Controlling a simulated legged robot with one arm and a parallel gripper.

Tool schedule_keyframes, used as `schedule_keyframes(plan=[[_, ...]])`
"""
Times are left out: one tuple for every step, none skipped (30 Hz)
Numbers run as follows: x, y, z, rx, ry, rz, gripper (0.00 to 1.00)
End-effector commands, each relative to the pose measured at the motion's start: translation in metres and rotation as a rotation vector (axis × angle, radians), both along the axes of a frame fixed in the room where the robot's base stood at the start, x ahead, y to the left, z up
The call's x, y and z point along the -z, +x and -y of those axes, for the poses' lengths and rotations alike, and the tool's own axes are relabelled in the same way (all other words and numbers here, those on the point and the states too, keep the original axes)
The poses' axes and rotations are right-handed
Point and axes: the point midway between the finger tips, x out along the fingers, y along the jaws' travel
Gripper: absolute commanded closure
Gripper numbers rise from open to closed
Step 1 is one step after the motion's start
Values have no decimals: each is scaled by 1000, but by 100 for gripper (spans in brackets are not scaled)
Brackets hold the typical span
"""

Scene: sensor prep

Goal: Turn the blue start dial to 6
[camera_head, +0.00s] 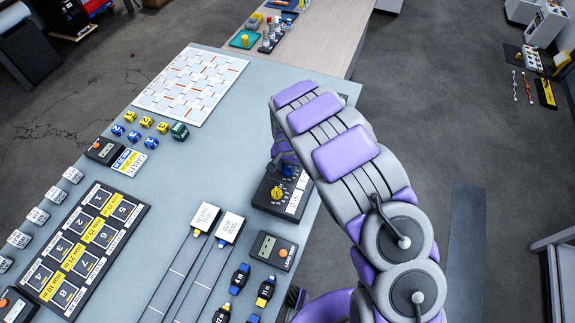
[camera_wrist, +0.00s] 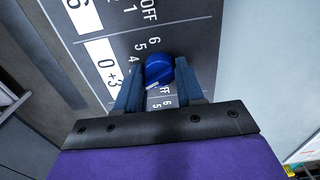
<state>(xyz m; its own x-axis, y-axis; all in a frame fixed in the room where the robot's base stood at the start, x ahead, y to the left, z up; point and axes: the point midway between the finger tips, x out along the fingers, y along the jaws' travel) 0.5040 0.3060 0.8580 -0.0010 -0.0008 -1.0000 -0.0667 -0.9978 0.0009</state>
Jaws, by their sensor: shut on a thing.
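The blue start dial (camera_wrist: 158,68) sits on a dark panel with white numerals in the wrist view. A short white mark shows on its lower edge, beside a partly hidden "OFF". I cannot tell its exact setting, as my fingers cover part of the scale. My gripper (camera_wrist: 160,82) is shut on the dial, with one dark blue finger at each side. In the head view the dial box (camera_head: 263,202) stands near the table's right edge. A bit of the blue dial (camera_head: 288,170) shows beneath my gripper (camera_head: 285,160).
A yellow dial (camera_head: 277,192) is on the same box, close to the blue one. A display unit (camera_head: 273,249) and several dark connectors lie in front. Two white-ended strips (camera_head: 207,217) lie to the left. A numbered black board (camera_head: 83,250) is farther left. The table centre (camera_head: 200,160) is clear.

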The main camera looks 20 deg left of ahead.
Motion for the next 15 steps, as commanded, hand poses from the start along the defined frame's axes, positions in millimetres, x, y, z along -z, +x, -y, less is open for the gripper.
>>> schedule_keyframes(plan=[[0, 0, -1, 43, 2, 2, 93], [0, 0, -1, 71, 2, 2, 93], [0, 0, -1, 109, 2, 1, 93], [0, 0, -1, 138, 2, 1, 93], [0, 0, -1, 166, 2, 1, 93], [0, 0, -1, 204, 2, 1, 93], [0, 0, -2, 232, 2, 1, 93], [0, 0, -2, 261, 2, 2, 93], [0, 0, -2, 299, 2, 1, 93], [0, 0, -2, 327, 2, 1, 93], [0, 0, -2, 356, 2, 1, 93], [0, 0, -2, 394, 2, 1, 93], [0, 0, -2, 422, 1, 1, 93], [0, 0, -2, 451, 1, 1, 93], [0, 0, -2, 489, 1, 2, 93]])
